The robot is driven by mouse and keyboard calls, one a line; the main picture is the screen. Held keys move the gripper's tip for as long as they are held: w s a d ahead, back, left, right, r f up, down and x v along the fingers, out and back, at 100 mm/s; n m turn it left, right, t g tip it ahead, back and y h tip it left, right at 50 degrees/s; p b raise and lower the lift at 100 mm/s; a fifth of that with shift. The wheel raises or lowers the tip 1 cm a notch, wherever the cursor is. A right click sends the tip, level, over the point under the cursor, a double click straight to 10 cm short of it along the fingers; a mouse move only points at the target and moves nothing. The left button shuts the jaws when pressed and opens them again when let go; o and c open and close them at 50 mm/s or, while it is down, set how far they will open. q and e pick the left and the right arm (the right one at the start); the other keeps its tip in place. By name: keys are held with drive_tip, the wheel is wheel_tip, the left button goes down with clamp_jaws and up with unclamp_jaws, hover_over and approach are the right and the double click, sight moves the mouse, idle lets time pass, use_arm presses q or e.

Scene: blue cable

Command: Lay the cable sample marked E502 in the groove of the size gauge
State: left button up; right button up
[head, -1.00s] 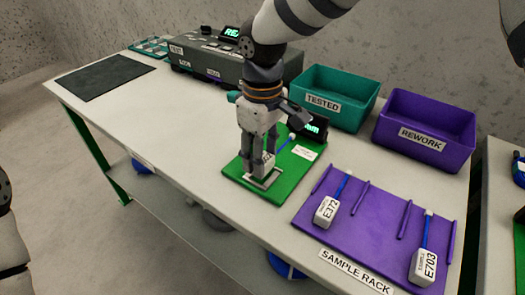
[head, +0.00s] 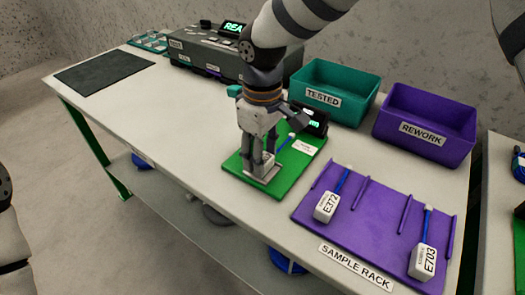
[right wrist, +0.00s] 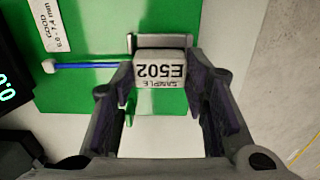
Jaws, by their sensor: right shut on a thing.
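The E502 sample is a white labelled block (right wrist: 160,72) with a blue cable (right wrist: 95,66) ending in a white tip (right wrist: 48,66). My right gripper (head: 258,168) points down over the green size gauge (head: 230,168), its fingers on both sides of the block. In the right wrist view the gripper (right wrist: 165,105) is shut on the block. The cable runs out over the green gauge board; I cannot tell whether it rests in the groove. A grey metal frame (right wrist: 145,40) shows beside the block. My left gripper is out of view.
The purple sample rack (head: 330,238) at right holds samples E372 (head: 326,207) and E703 (head: 422,261). The TESTED bin (head: 335,78) and REWORK bin (head: 425,115) stand behind. A tester (head: 215,62) and dark mat (head: 105,72) are at back left. The table's left middle is clear.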

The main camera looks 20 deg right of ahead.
drive_tip(key=shift+f, duration=0.15)
drive_tip(key=o, duration=1.3)
drive_tip(key=shift+c, duration=0.2)
drive_tip(key=shift+r+p, duration=0.7)
drive_tip(key=shift+r, duration=2.1)
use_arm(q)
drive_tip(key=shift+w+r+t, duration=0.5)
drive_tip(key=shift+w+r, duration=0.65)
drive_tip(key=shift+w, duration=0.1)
use_arm(e)
drive_tip(key=shift+r, duration=1.2)
